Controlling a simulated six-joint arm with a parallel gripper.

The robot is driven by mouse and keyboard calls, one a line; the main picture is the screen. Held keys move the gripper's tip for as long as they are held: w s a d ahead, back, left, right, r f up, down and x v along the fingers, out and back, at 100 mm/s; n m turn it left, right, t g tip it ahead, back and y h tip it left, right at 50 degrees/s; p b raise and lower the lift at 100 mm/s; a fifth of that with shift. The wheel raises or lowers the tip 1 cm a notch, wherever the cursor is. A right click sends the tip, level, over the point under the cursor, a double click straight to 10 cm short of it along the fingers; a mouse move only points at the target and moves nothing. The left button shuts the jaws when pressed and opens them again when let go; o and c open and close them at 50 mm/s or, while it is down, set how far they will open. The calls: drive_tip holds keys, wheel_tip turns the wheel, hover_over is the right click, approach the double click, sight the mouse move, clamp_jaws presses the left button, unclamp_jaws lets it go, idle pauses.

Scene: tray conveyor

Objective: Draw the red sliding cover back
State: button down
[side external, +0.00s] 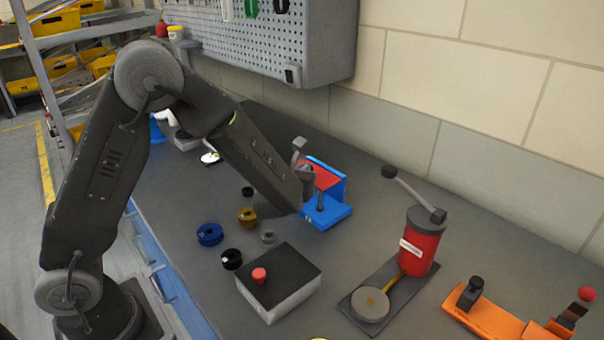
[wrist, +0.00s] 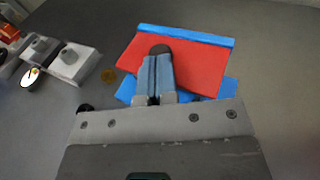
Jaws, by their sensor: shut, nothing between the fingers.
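The red sliding cover (wrist: 202,66) lies on a blue fixture (wrist: 190,36) in the wrist view, spanning most of its width. In the side external view the red cover (side external: 325,177) shows partly behind my arm's end, on the blue fixture (side external: 330,213). My gripper (wrist: 159,58) is shut and empty, its fingers over the cover in the wrist view. A dark rounded piece (wrist: 160,49) shows at the fingertips. I cannot tell whether it belongs to the cover, or whether the fingers touch the cover.
A grey box with a red button (side external: 259,275), several small round pieces, a red cylinder with a lever (side external: 421,242) and an orange fixture (side external: 492,318) stand on the bench. A pegboard (side external: 290,45) hangs behind. Bench right of the fixture is clear in the wrist view.

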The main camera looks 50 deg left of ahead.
drive_tip(key=shift+w, duration=0.1)
drive_tip(key=shift+w, duration=1.7)
drive_tip(key=v, duration=1.4)
